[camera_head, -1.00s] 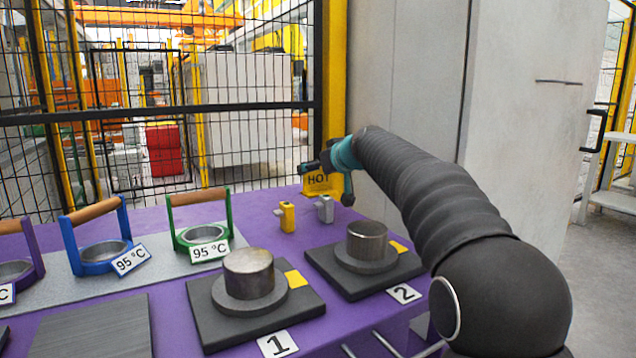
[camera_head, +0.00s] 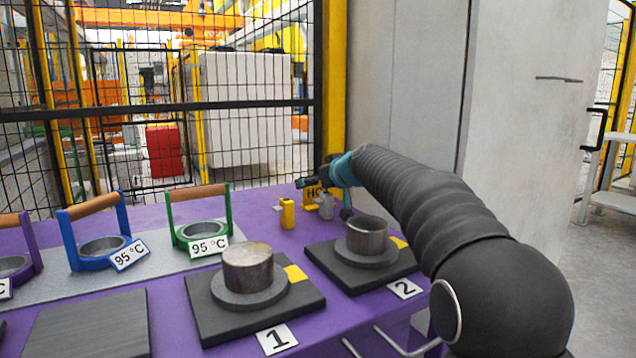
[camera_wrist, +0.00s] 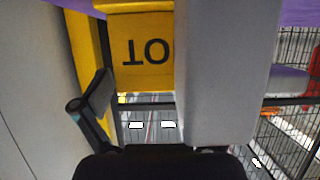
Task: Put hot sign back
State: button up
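The yellow HOT sign (camera_head: 312,194) stands at the back right of the purple table, partly covered by my gripper in the head view. In the wrist view the sign (camera_wrist: 140,65) is close and upside down, with only the letters O and T showing. A small grey block (camera_head: 326,207) stands in front of the sign. A large grey shape, which looks like this block (camera_wrist: 228,70), covers the sign's right part in the wrist view. My gripper (camera_head: 328,197) is open at the sign. One finger shows left of the sign; the other is hidden in the wrist view.
A small yellow block (camera_head: 287,213) stands just left of the grey one. Plates 1 (camera_head: 215,320) and 2 (camera_head: 325,262) with metal cylinders lie in front. Green (camera_head: 226,205) and blue (camera_head: 122,222) handled rings stand left. A mesh fence and a grey cabinet (camera_head: 425,90) close off the back.

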jog(key=shift+s+d+r, duration=0.1)
jog(key=shift+s+r, duration=0.05)
jog(key=shift+r, duration=0.05)
jog(key=b+v, duration=0.1)
jog(key=v, duration=1)
jog(key=shift+s+b, duration=0.3)
jog(key=shift+d+r, duration=0.2)
